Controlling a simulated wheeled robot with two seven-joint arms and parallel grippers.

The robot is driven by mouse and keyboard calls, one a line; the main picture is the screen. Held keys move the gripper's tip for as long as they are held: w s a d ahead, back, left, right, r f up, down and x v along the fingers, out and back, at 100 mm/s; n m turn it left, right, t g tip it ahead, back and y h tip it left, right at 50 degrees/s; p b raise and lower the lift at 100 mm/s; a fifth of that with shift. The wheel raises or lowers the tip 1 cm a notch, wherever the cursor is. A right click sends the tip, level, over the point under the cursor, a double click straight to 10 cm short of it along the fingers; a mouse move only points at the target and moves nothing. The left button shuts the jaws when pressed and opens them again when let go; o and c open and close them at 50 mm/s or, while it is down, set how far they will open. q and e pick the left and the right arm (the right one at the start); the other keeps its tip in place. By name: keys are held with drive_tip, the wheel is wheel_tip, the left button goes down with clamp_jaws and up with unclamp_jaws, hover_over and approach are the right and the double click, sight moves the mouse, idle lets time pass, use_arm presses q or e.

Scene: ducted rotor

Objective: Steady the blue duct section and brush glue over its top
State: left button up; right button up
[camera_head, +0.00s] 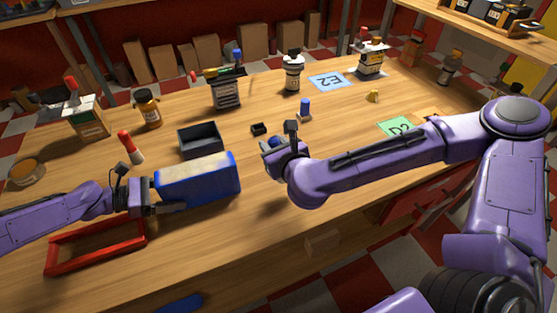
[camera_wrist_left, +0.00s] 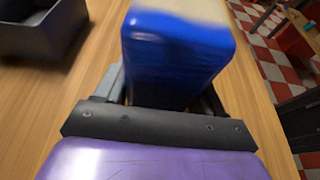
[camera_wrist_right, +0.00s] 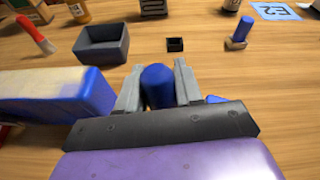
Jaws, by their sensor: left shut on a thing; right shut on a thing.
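The blue duct section (camera_head: 208,186) is a long blue block with a pale cream top, lying on the wooden table. It also shows in the left wrist view (camera_wrist_left: 170,70) and at the left of the right wrist view (camera_wrist_right: 95,92). My left gripper (camera_head: 152,195) is shut on its left end. My right gripper (camera_head: 273,147) is shut on a blue round-ended piece, which shows between the fingers in the right wrist view (camera_wrist_right: 157,88). It looks like a handle; its lower end is hidden, so I cannot tell if it is the brush. It is right of the duct section, apart from it.
A dark grey open bin (camera_head: 200,140) stands behind the duct section. A red frame (camera_head: 95,248) lies at front left. Bottles line the far side. The table's front right is clear.

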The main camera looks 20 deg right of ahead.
use_arm(q)
drive_tip(key=shift+d, duration=0.1)
use_arm(e)
drive_tip(key=w+a+r, duration=0.3)
drive_tip(key=a+r, duration=0.4)
drive_tip(key=a, duration=0.1)
drive_tip(key=w+a+r, duration=0.3)
drive_tip(key=a+r, duration=0.5)
drive_tip(key=f, duration=0.8)
drive_tip(key=shift+w+d+f, duration=0.1)
drive_tip(key=shift+d+f, duration=0.05)
drive_tip(key=shift+d, duration=1.8)
drive_tip(key=a, duration=0.4)
wheel_tip(320, 180, up, 8)
